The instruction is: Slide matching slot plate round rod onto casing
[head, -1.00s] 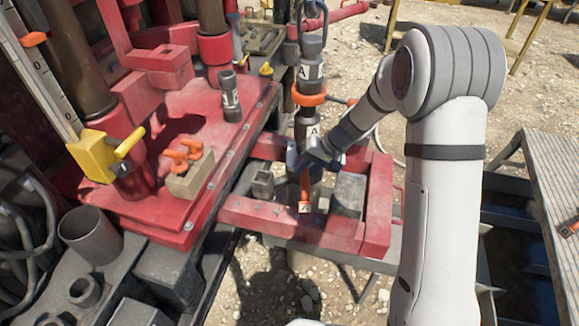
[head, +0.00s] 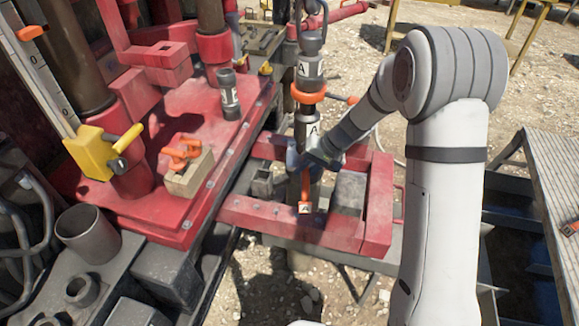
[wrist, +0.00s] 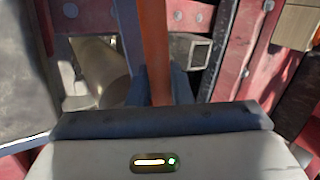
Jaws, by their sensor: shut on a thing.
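The hanging rod (head: 307,125) is dark, with white bands marked A and an orange collar (head: 309,93). It stands upright behind my gripper (head: 308,160), inside the red frame. My gripper is shut on an orange bar, which I take to be the handle of the slot plate (head: 305,190). A small pale tag with a dark mark is at its lower end. In the wrist view the orange bar (wrist: 155,50) runs between the fingers (wrist: 158,85). A brownish cylinder (wrist: 100,68) lies left of it. The plate's slot and the casing top are hidden or unclear.
The red frame (head: 375,205) surrounds the work spot, with a grey block (head: 348,193) on its right. A wooden block with orange handles (head: 188,175) and a dark labelled cylinder (head: 229,97) sit on the red deck. A yellow clamp (head: 90,152) is at left.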

